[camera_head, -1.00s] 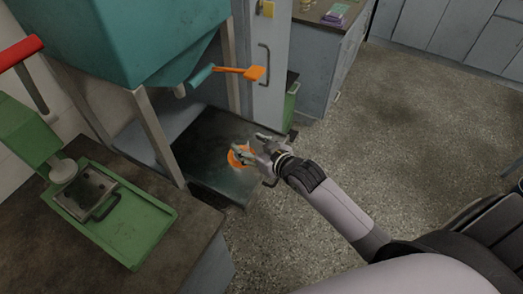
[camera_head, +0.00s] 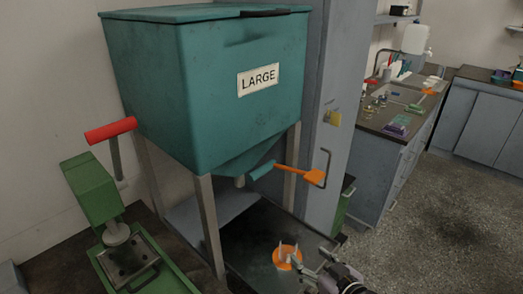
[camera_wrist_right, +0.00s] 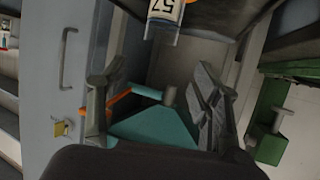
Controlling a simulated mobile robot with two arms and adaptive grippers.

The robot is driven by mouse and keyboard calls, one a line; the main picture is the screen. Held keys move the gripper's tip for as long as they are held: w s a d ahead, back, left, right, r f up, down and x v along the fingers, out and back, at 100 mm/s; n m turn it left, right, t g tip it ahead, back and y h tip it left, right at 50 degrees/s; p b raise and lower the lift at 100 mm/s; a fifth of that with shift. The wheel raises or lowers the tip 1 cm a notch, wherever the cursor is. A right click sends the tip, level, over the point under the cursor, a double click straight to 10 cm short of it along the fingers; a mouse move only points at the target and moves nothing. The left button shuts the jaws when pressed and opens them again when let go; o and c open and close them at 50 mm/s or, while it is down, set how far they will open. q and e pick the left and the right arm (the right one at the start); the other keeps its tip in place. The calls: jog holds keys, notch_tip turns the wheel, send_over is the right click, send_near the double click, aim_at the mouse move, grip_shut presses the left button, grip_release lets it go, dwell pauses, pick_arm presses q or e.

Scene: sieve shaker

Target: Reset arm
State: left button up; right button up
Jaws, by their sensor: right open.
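My right gripper (camera_head: 302,262) is at the bottom of the head view, over the dark tray under the teal hopper. In the right wrist view (camera_wrist_right: 158,82) its two fingers stand wide apart with nothing between them. An orange round piece (camera_head: 286,258) shows beside the fingers in the head view; I cannot tell whether they touch it. My left gripper is in neither view.
The teal hopper (camera_head: 205,95) marked LARGE stands on grey legs, with an orange-ended handle (camera_head: 313,177) below. A green press (camera_head: 92,190) with a red grip (camera_head: 110,130) is at left. A grey cabinet (camera_head: 335,110) stands at right. The floor at right is clear.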

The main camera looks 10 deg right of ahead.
jog(key=s+f+g+h, duration=0.1)
jog(key=s+f+g, duration=0.2)
jog(key=s, duration=0.4)
jog(key=s+f+m+g+h, duration=0.1)
jog(key=s+f+g, duration=0.2)
jog(key=s, duration=0.5)
jog(key=s+f+g+h, duration=0.1)
jog(key=s+f+g, duration=0.1)
jog(key=s+g, duration=0.35)
jog(key=s+f, duration=0.2)
jog(key=f, duration=1.2)
jog(key=s+f, duration=0.2)
jog(key=f, duration=1.2)
jog(key=s+d+f, duration=0.3)
jog(key=s+f, duration=1.1)
jog(key=s, duration=0.1)
jog(key=shift+s+d, duration=0.2)
jog(key=shift+s, duration=0.1)
jog(key=shift+g, duration=0.25)
jog(key=shift+f, duration=0.1)
jog(key=shift+c, duration=0.5)
